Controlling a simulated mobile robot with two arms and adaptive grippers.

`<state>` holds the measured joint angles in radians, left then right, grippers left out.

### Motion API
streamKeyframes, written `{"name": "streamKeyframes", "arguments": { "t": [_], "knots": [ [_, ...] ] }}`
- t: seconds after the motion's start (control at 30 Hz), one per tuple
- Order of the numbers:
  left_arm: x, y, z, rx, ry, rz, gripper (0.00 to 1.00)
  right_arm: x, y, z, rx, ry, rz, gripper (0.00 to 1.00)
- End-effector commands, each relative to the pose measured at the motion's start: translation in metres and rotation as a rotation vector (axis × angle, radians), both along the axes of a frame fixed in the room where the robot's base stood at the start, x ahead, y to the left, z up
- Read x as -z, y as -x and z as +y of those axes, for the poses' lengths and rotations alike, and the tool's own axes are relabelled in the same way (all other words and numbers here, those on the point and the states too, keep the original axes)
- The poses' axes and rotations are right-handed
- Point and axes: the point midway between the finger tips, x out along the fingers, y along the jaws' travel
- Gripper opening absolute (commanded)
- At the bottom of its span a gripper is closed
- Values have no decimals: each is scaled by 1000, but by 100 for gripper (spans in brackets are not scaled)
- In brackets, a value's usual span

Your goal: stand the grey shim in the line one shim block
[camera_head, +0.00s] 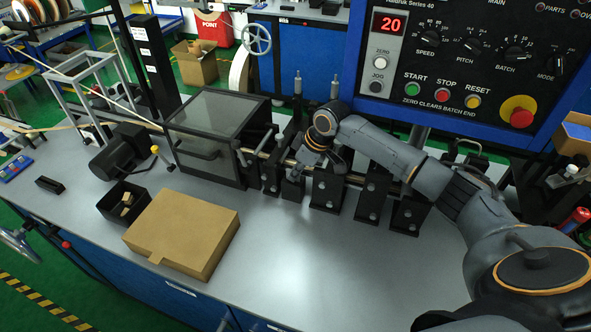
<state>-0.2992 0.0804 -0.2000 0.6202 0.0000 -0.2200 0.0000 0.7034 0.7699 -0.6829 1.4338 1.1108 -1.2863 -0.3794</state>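My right arm comes in from the right, and its gripper (300,168) is down at the row of dark upright plates on the bench, close to the shaft. Its fingers are small, dark and partly hidden by the wrist, so I cannot tell if they are open, shut or holding something. A small dark block (292,190) stands just below the gripper. I cannot make out the grey shim for certain. A low black block (49,184) lies at the bench's left end; I cannot tell which block is the line one shim block. My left gripper is not in view.
Dark plates (372,195) stand right of the gripper. A dark-framed guard box (212,128) stands to its left. A cardboard box (183,232) and a black bin (124,203) with small tan pieces sit front left. The control panel (468,50) overhangs behind. The bench's front middle (290,265) is clear.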

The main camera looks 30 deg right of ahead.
Motion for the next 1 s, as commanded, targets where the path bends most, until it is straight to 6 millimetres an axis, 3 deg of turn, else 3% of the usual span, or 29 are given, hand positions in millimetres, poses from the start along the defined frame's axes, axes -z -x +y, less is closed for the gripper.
{"name": "streamKeyframes", "arguments": {
  "t": [0.23, 0.3, 0.4, 0.83, 1.0],
  "knots": [
    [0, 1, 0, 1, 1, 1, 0, 4, 2, 0, 0, 2, 6, 0],
    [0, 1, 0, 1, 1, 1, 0, 4, 2, 0, 0, 2, 7, 17],
    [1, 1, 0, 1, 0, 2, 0, 5, 2, 0, 0, 2, 7, 32],
    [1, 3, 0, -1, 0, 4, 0, 4, 3, -1, 1, 3, 9, 32],
    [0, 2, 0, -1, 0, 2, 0, -15, 7, -7, 1, 4, 3, 32]
  ]
}}
